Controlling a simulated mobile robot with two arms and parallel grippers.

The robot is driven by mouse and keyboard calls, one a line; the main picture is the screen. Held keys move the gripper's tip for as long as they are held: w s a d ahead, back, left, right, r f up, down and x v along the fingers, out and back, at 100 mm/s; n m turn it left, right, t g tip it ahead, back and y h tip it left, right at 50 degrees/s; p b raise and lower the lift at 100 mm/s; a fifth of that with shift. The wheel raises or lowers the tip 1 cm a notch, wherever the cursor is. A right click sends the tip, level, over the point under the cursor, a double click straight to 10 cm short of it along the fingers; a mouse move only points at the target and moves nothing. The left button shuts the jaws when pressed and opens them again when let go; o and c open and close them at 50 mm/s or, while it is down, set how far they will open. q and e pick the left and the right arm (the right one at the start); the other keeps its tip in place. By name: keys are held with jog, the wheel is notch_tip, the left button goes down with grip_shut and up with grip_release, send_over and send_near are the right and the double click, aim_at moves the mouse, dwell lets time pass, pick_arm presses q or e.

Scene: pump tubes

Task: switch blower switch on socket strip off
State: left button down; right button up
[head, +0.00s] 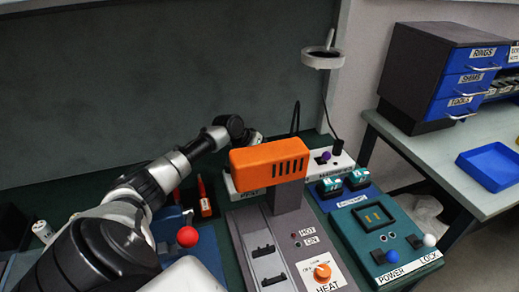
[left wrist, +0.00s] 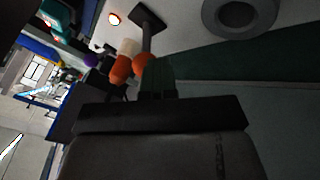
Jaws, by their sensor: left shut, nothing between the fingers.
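The white socket strip (head: 341,160) runs behind the orange housing (head: 270,161), which hides its middle. A purple-knobbed switch (head: 326,156) stands at its right end. My left gripper (head: 256,138) is behind and above the housing, partly hidden by it. In the left wrist view its dark fingers (left wrist: 157,85) are shut and empty, close to two rounded orange shapes (left wrist: 120,70) with a pale tip beside them. I cannot tell whether these are touched. My right gripper is not in view.
The heater panel with an orange HEAT knob (head: 322,271) stands in front. A red-balled lever (head: 187,237) stands near my left arm. A lamp (head: 323,58) rises behind.

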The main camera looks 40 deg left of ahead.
pick_arm(q)
jog(key=shift+s+d+r+m+t+y+p, duration=0.15)
jog(key=shift+d+y+p, duration=0.2)
jog(key=shift+p, duration=0.2)
jog(key=shift+s+d+r+m+t+y+p, duration=0.15)
jog(key=shift+d+y+p, duration=0.15)
jog(key=shift+p, duration=0.25)
jog(key=shift+s+d+p, duration=0.1)
jog(key=shift+d+p, duration=0.1)
jog(key=shift+p, duration=0.2)
jog(key=shift+s+d+f, duration=0.1)
jog(key=shift+d, duration=0.05)
